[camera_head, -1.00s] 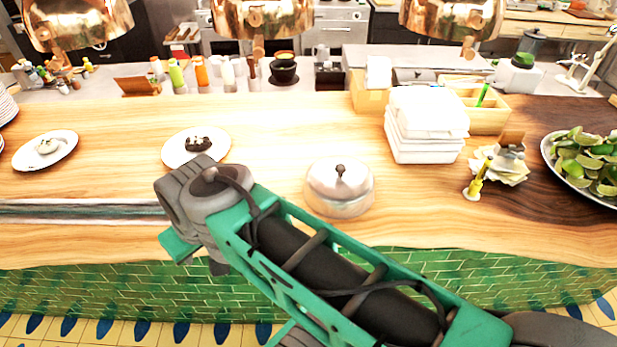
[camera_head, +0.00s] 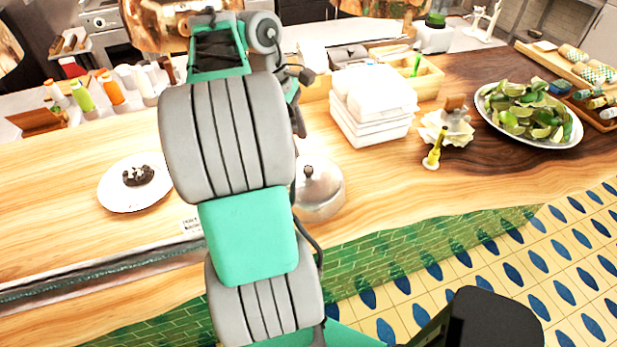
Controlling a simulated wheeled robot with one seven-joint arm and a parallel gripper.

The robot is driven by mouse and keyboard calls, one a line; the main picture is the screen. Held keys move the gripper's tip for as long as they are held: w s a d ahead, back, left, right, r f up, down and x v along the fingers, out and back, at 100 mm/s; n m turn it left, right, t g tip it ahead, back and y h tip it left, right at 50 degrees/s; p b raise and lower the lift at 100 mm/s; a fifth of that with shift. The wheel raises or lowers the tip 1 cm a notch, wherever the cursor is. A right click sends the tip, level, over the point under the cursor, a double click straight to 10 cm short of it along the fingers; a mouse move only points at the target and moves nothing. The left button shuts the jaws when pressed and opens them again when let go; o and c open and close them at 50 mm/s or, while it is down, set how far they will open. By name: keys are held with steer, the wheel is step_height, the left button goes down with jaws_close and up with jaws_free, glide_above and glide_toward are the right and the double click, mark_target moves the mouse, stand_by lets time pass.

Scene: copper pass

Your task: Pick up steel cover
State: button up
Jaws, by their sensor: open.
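The steel cover (camera_head: 322,192) is a shiny dome with a small dark knob on top. It sits on the wooden counter (camera_head: 440,180) just right of my arm, which hides its left edge. My green and grey arm rises through the middle of the head view, in front of the counter. I cannot make out my gripper's fingers; the arm's links block the view there.
A plate with dark food (camera_head: 118,192) lies left of my arm. White stacked containers (camera_head: 372,105) stand behind the cover. A yellow bottle (camera_head: 433,158) and a metal platter of limes (camera_head: 572,132) are to the right. Copper lamps (camera_head: 160,22) hang above.

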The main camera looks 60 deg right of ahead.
mark_target(308, 168)
steer(key=b+x, duration=0.4)
steer(key=x, duration=0.1)
steer(key=b+x, duration=0.2)
steer(key=x, duration=0.1)
steer(key=shift+s+a+f+b, duration=0.1)
steer(key=shift+s+a+b, duration=0.15)
steer(key=shift+s+b, duration=0.1)
steer(key=shift+c, duration=0.2)
jaws_close()
